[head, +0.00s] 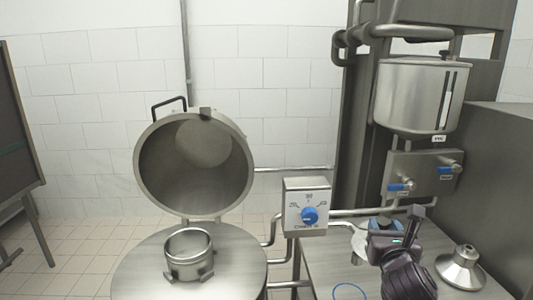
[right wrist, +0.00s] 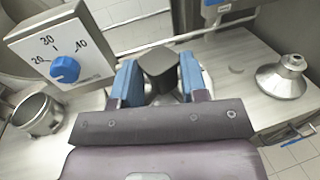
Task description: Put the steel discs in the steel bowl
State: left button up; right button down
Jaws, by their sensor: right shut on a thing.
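One steel disc (head: 461,270), with a wide flared base and a narrow stem, stands on the steel counter at the right; it also shows at the right in the right wrist view (right wrist: 282,78). My right gripper (head: 386,224) is over the counter, left of that disc. Its blue fingers are shut on a dark, blocky stem (right wrist: 160,66). A pale round edge (head: 359,244) beside the gripper looks like the base of a second steel disc, mostly hidden. A small open steel bowl (head: 188,262) stands on the round steel top at the left. My left gripper is not in view.
A control box with a blue dial (head: 307,207) and pipes stands between the round top and the counter (head: 335,272). A large open drum lid (head: 160,195) rises behind the bowl. A tank (head: 405,95) and blue-handled valves (head: 400,187) are above the counter.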

jog(key=s+a+f+n+y, duration=0.1)
jog(key=s+a+f+y, duration=0.1)
jog(key=s+a+f, duration=0.3)
jog(key=s+f, duration=0.4)
jog(key=s, duration=0.2)
jog(key=shift+s+a+f+n+y, duration=0.15)
jog(key=shift+s+f+n+y, duration=0.15)
jog(key=shift+f+n+y, duration=0.1)
